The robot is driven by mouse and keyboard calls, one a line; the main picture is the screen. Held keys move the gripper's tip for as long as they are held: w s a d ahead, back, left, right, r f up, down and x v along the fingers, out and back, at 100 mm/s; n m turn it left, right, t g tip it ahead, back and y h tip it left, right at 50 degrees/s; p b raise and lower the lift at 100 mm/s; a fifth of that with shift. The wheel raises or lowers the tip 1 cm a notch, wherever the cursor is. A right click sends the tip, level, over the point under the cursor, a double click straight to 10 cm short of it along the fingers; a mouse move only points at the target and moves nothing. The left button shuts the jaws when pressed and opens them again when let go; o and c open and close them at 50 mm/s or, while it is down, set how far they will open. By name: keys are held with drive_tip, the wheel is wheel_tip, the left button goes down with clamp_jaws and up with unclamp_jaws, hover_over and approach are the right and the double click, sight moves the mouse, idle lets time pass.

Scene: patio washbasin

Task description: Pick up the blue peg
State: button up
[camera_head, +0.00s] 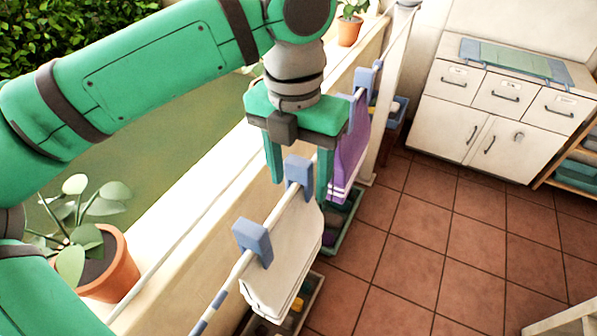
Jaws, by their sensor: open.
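Several blue pegs clip cloths to a thin rail (274,217). The nearest blue peg (253,243) and a second blue peg (299,172) hold a white cloth (285,255). Farther along, another blue peg (363,80) sits by a purple cloth (347,150). My green gripper (298,190) is open and points down above the rail. The second peg appears between its two fingers in the picture. I cannot tell whether the fingers touch it. The gripper body partly hides the rail behind.
A potted plant (105,265) stands on the ledge at the left, and another plant pot (349,30) stands at the back. Crates (345,238) sit on the floor below the cloths. A white cabinet (500,105) stands at the back right. The tiled floor to the right is mostly clear.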

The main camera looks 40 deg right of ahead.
drive_tip(key=c, duration=1.1)
